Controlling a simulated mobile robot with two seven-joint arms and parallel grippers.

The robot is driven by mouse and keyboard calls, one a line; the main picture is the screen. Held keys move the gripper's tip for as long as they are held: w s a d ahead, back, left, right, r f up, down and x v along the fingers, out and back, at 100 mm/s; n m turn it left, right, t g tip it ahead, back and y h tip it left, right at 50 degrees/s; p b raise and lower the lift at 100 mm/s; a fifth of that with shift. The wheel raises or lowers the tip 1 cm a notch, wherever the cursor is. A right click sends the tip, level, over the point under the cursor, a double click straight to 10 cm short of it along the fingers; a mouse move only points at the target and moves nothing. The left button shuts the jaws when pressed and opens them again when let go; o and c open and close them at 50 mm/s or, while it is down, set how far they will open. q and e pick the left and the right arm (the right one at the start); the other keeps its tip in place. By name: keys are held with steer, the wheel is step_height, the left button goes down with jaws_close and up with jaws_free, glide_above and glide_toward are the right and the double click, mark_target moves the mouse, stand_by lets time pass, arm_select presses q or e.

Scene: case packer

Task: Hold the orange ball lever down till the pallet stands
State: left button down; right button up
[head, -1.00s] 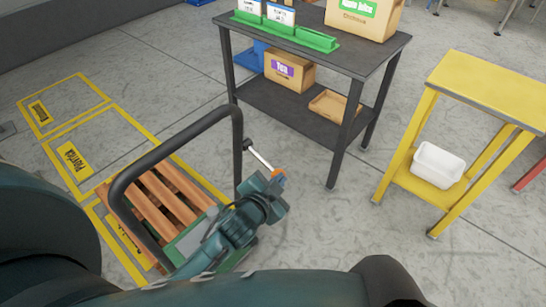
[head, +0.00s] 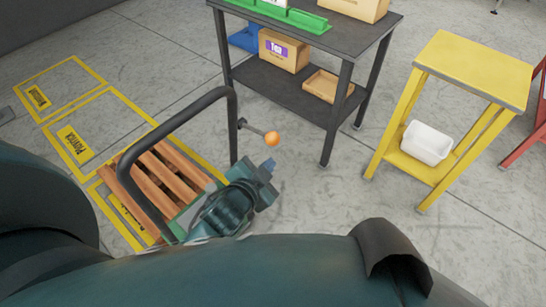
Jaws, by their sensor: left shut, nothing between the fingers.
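The orange ball lever (head: 272,139) sticks out to the right from the black tube handle frame (head: 176,122). Its short rod slopes slightly down to the ball. The wooden pallet (head: 160,182) lies beneath the frame, partly hidden by the frame and my left arm. It looks flat on the floor or on a low base. My left gripper (head: 268,168) is shut and empty, just below the ball, with a small visible gap between them. My right gripper is not in view.
A dark two-shelf table (head: 290,103) stands behind the lever, with boxes and a green rack on it. A yellow stand (head: 475,70) with a white bin (head: 427,143) is at the right. Yellow floor markings (head: 62,72) lie at the left. Floor right of the lever is clear.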

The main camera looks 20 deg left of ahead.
arm_select(q)
steer(key=shift+v, duration=2.8)
steer(key=shift+a, duration=0.1)
